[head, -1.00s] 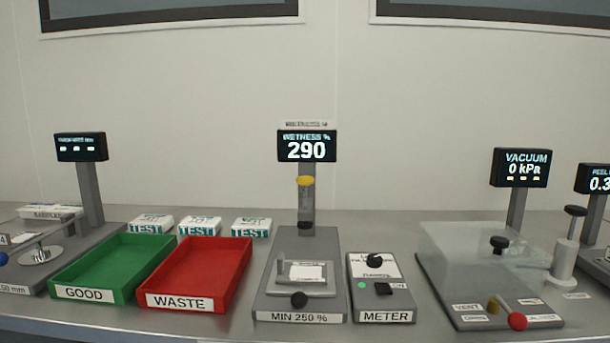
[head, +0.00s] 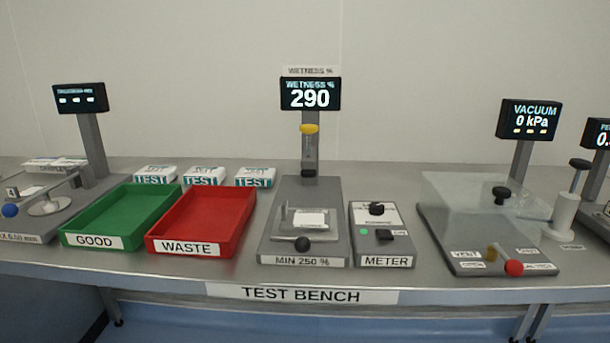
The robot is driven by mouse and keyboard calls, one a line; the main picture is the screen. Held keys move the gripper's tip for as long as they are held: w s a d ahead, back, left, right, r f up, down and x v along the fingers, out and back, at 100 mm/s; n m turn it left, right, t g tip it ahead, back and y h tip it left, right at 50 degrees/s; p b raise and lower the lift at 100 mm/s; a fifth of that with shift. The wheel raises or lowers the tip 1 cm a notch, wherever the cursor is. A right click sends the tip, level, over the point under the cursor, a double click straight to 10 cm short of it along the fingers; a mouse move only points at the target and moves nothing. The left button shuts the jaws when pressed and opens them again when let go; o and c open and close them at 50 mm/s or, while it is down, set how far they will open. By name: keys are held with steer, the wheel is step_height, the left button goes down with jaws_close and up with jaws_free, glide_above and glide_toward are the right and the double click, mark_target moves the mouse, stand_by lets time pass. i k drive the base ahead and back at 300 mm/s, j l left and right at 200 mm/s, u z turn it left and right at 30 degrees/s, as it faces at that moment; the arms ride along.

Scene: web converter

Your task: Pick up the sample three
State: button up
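No item in view carries a readable "three" mark, so I cannot tell which one is sample three. A white sheet (head: 309,219) lies on the plate of the wetness tester (head: 290,249). A white stack (head: 55,163) with a blurred label sits at the far left, behind the thickness gauge (head: 48,207); its label is too small to read surely. Several white packs marked TEST (head: 204,176) stand in a row behind the trays. My gripper is out of view.
The green GOOD tray (head: 167,193) and red WASTE tray (head: 246,213) look empty.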

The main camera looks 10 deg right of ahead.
mark_target(299, 219)
steer(key=i+l, duration=0.1)
steer(key=l, duration=0.3)
steer(key=i+l, duration=0.1)
steer(key=l, duration=0.35)
steer(key=i+l+u, duration=0.1)
steer(key=l, duration=0.3)
steer(key=i+l, duration=0.15)
steer(key=l, duration=0.25)
